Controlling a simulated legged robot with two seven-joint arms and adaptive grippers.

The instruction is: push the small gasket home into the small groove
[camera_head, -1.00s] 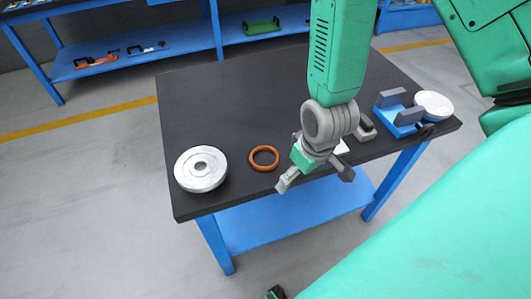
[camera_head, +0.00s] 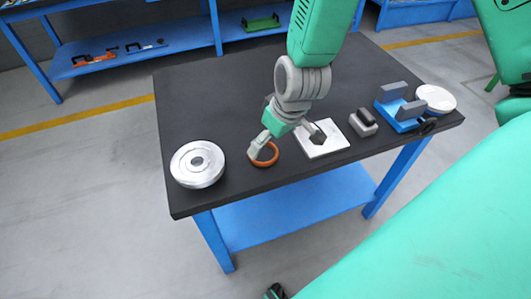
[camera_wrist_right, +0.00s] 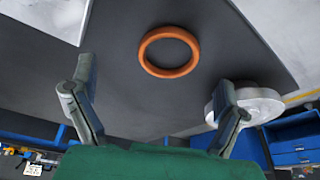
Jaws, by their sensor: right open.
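An orange ring, the gasket (camera_head: 264,164), lies flat on the dark table top near its front edge. It shows whole in the right wrist view (camera_wrist_right: 147,53), ahead of the fingers. A round silver flanged shell (camera_head: 198,164) stands to its left; its rim shows in the wrist view (camera_wrist_right: 262,104), partly behind a finger. I cannot make out the small groove on it. My right gripper (camera_head: 287,143) is open and empty above the table; one finger overlaps the ring's far edge in the head view. The wrist view shows its fingers (camera_wrist_right: 150,95) wide apart. My left gripper is not in view.
A white square plate (camera_head: 328,145) lies right of the ring. Beyond it are a grey block with a dark handle (camera_head: 363,122), a blue fixture with grey uprights (camera_head: 400,114) and a white round piece (camera_head: 436,99). The far left of the table (camera_head: 210,100) is clear.

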